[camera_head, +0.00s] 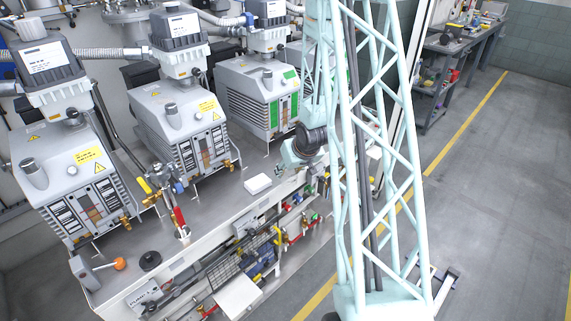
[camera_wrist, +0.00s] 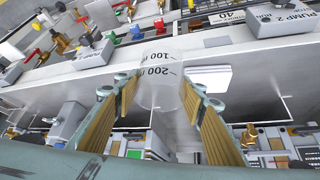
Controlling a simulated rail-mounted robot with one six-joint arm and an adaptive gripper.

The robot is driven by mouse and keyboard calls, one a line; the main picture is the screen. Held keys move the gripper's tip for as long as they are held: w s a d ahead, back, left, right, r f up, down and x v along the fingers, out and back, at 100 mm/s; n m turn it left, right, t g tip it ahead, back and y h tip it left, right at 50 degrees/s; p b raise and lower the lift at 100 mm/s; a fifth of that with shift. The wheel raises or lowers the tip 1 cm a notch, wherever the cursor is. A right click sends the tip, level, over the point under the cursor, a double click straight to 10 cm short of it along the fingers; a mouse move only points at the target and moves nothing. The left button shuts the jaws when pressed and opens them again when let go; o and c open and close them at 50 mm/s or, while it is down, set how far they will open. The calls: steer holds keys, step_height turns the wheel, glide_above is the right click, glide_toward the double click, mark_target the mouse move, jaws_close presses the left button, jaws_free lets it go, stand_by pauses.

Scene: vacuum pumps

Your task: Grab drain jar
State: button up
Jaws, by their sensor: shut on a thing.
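The drain jar (camera_wrist: 161,78) is a clear cylinder with dark 100 and 200 volume marks, seen in the wrist view. My gripper (camera_wrist: 160,98) has its two tan-padded fingers on either side of the jar and is shut on it. The jar's far end shows beyond the fingertips, against the metal bench edge. Whether the jar touches the bench or hangs free, I cannot tell.
Coloured fittings (camera_head: 297,222) crowd the shelf below. The floor at right (camera_head: 490,200) is clear.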

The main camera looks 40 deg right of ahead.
mark_target(290, 183)
steer(key=shift+s+a+r, duration=0.1)
steer(key=shift+s+a, duration=0.4)
steer(key=shift+s, duration=0.4)
steer(key=shift+s+a+r, duration=0.1)
steer(key=shift+s+a, duration=0.35)
steer(key=shift+s, duration=0.45)
steer(key=shift+s+a+r, duration=0.1)
steer(key=shift+s+a, duration=0.4)
steer(key=shift+s, duration=0.4)
